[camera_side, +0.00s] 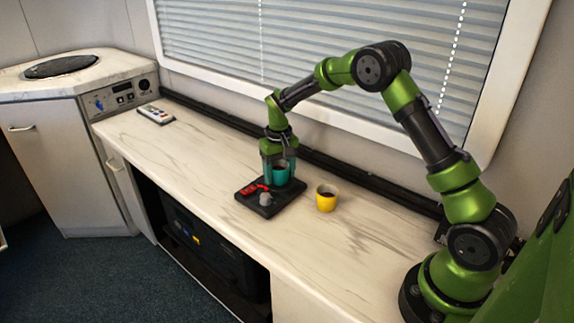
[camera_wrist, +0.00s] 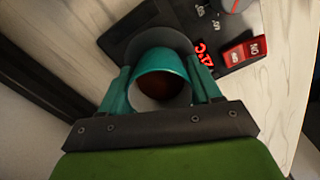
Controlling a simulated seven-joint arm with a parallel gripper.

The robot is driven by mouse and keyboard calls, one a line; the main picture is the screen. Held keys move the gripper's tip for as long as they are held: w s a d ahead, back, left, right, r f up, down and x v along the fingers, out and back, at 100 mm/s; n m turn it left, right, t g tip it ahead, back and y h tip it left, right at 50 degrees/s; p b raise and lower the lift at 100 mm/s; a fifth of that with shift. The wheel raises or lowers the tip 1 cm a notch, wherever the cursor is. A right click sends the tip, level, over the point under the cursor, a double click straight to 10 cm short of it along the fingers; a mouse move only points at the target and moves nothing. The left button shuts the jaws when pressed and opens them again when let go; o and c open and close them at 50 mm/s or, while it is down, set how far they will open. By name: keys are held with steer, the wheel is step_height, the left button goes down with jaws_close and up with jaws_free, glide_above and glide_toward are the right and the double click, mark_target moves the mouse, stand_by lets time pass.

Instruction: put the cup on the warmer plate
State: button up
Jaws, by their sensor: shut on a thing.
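My gripper (camera_side: 279,160) is shut on a teal cup (camera_side: 281,177) with dark liquid in it. In the wrist view, the cup (camera_wrist: 161,61) sits between the two teal fingers (camera_wrist: 163,88). The cup looks upright over the round grey warmer plate (camera_wrist: 150,37), at the back part of the black warmer base (camera_side: 283,203). The cup hides most of the plate, and I cannot tell whether its bottom touches it.
The base carries a red display (camera_wrist: 205,54), a red switch (camera_wrist: 245,51) and a grey knob (camera_side: 265,199). A yellow cup (camera_side: 326,198) with dark liquid stands right of it. A remote (camera_side: 156,114) lies far left. Bare counter lies between.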

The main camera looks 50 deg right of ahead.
steer(key=o, duration=1.1)
steer(key=shift+f, duration=0.15)
steer(key=shift+o, duration=0.2)
